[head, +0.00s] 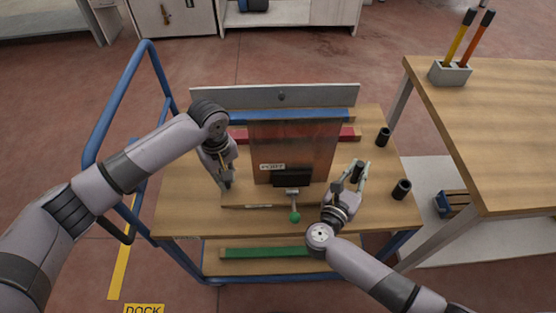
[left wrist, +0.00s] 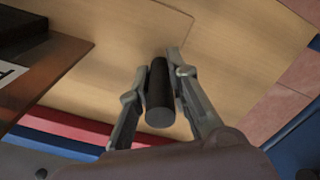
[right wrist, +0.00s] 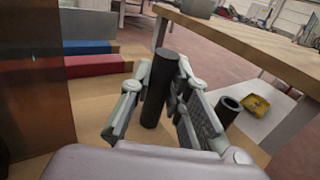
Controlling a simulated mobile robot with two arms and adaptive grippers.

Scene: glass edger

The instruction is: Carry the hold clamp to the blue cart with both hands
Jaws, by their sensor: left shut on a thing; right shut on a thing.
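The hold clamp has an upright brown see-through panel (head: 300,140), a black block (head: 291,178) with a pale label, and a lever with a green knob (head: 295,217). It is over the wooden top of the blue cart (head: 178,212); I cannot tell whether it touches. My left gripper (head: 227,181) is shut on a black post handle (left wrist: 160,95) at the clamp's left side. My right gripper (head: 355,181) is shut on another black post handle (right wrist: 159,88) at its right side. Both handles look about upright in the grippers.
Red (head: 347,134) and blue (head: 335,115) bars lie behind the panel. Two black cups (head: 383,137) (head: 402,189) stand at the cart's right edge. A wooden table (head: 500,120) with a tool holder (head: 449,73) is to the right. A green bar (head: 265,253) is on the lower shelf.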

